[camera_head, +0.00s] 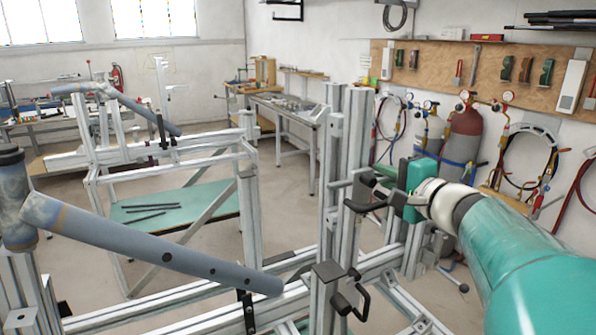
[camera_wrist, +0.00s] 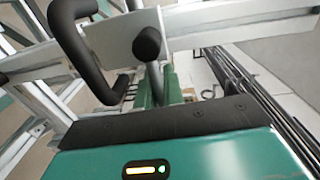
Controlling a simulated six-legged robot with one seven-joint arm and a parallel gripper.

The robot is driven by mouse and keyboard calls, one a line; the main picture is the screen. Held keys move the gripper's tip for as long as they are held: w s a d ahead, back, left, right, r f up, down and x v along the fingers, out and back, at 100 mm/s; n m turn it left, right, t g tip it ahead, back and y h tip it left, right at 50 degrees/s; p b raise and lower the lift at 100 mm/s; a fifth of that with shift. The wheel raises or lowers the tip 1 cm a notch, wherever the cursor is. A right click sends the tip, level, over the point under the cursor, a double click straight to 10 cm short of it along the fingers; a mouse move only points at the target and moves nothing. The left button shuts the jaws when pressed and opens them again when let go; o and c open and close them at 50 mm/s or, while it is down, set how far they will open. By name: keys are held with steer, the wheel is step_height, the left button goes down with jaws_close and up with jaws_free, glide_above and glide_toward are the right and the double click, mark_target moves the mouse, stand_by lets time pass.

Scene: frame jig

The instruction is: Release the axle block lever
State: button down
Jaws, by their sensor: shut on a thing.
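My gripper (camera_head: 374,181) is at the upright aluminium post of the frame jig, right of centre in the head view. In the wrist view, its green fingers (camera_wrist: 157,88) are shut around a thin grey lever (camera_wrist: 155,74) that ends in a black knob (camera_wrist: 148,42). A bent black handle (camera_wrist: 77,45) is beside the lever, apart from the fingers. In the head view a black handle (camera_head: 366,206) shows just below my gripper; the gripped lever is mostly hidden there.
The jig's post (camera_head: 345,150) stands close to my gripper. A grey-blue frame tube (camera_head: 150,245) crosses the lower left. A second black clamp handle (camera_head: 350,297) is lower on the jig. Gas cylinders (camera_head: 463,138) stand by the back wall.

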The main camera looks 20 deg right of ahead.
steer(key=r+n, duration=0.1)
steer(key=n, duration=0.3)
steer(key=shift+a+r, duration=0.15)
steer(key=shift+r, duration=0.2)
steer(key=c, duration=1.8)
jaws_free()
steer(key=s, duration=0.4)
steer(key=s+d, duration=0.1)
steer(key=s, duration=0.8)
steer(key=shift+s+d+r, duration=0.35)
steer(key=shift+s, duration=0.05)
steer(key=shift+c, duration=0.4)
